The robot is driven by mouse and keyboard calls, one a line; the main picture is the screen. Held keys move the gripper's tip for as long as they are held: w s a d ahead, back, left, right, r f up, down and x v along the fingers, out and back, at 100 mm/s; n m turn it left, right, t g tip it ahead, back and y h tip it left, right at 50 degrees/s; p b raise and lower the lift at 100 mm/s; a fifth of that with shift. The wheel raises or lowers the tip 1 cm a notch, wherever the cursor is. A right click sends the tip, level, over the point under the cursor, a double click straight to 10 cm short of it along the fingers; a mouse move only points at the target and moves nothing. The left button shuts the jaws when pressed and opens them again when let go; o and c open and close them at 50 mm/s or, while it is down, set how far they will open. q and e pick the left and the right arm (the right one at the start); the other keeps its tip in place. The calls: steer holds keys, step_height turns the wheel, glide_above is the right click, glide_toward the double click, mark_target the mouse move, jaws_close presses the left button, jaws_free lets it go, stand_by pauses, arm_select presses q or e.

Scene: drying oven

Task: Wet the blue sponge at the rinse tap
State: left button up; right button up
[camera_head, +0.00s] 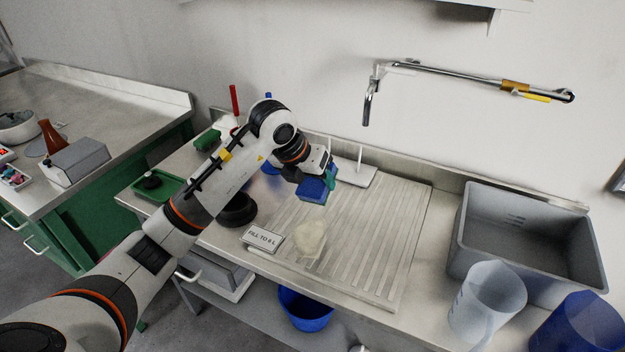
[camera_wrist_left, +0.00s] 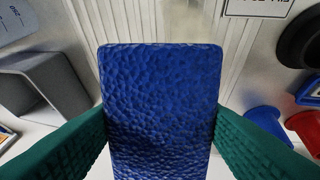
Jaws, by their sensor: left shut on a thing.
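The blue sponge (camera_head: 314,189) is held in my left gripper (camera_head: 322,178) above the ribbed drainboard. In the left wrist view the sponge (camera_wrist_left: 160,105) fills the middle, between the two green fingers of the left gripper (camera_wrist_left: 160,140). The rinse tap (camera_head: 367,105) is a chrome spout on the back wall, to the right of and above the sponge, and apart from it. Its swing pipe runs right to a brass part with a yellow lever (camera_head: 535,97). I see no water running from the spout. My right gripper is in neither view.
A grey basin (camera_head: 475,235) stands on the right of the bench, with a clear jug (camera_head: 487,300) and a blue container (camera_head: 580,325) in front. A pale lump (camera_head: 310,237) and a "FILL TO 8 L" sign (camera_head: 262,238) are on the drainboard (camera_head: 385,235). A white rack (camera_head: 354,174) stands behind.

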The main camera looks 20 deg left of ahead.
arm_select(q)
steer(key=shift+w+f, duration=0.25)
steer(key=shift+w, duration=0.4)
steer(key=w, duration=0.1)
steer(key=w+d, duration=0.1)
steer(key=w+d+b, duration=0.1)
steer(key=shift+w+f, duration=0.4)
steer(key=w+d+f+b, duration=0.1)
steer(key=w+d+b, duration=0.1)
steer(key=w, duration=0.5)
steer(key=shift+w+d+f, duration=0.25)
steer(key=shift+d+f, duration=0.1)
steer(key=shift+d, duration=0.35)
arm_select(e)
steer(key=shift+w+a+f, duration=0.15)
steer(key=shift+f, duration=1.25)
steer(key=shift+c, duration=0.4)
